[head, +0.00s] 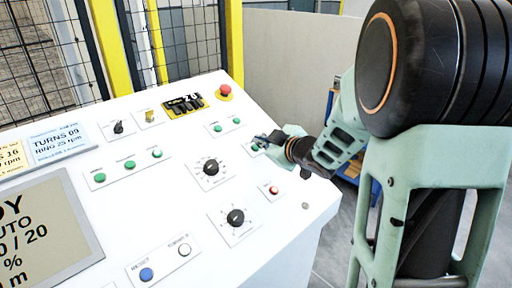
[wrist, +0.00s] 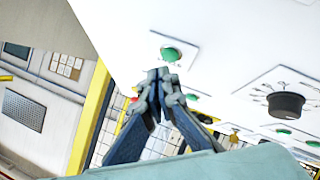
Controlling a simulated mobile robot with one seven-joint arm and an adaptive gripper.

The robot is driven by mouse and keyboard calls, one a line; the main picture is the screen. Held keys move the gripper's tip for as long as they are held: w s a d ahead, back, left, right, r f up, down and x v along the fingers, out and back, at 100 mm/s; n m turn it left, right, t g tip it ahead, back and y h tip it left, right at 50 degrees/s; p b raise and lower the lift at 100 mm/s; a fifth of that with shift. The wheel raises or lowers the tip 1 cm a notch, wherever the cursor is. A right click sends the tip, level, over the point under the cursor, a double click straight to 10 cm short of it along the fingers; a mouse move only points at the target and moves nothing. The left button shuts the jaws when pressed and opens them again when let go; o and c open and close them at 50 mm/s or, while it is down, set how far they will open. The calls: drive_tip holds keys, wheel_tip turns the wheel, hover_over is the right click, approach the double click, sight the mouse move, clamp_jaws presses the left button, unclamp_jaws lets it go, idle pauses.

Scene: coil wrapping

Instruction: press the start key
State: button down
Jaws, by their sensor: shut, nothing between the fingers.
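A green key (head: 255,147) on a small white plate is at the right side of the sloped white console, partly hidden by my gripper in the head view. In the wrist view a green key (wrist: 172,54) stands just ahead of my fingertips, a little up and right of them. Its label is not legible, so I cannot confirm it is the start key. My gripper (head: 261,139) is shut and empty, with its fingertips together (wrist: 158,76) close to the panel. I cannot tell whether they touch the key.
The console (head: 180,195) also carries a red key (head: 273,190), black rotary knobs (head: 211,167), several other green keys, a red emergency stop (head: 225,90) and a display (head: 40,240). Yellow-framed mesh fencing (head: 110,45) stands behind. Open floor lies right of the console.

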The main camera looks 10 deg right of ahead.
drive_tip(key=shift+f, duration=0.15)
drive_tip(key=shift+w+a+f+b, duration=0.1)
drive_tip(key=shift+w+f+b, duration=0.05)
drive_tip(key=shift+f+b, duration=0.15)
idle(0.3)
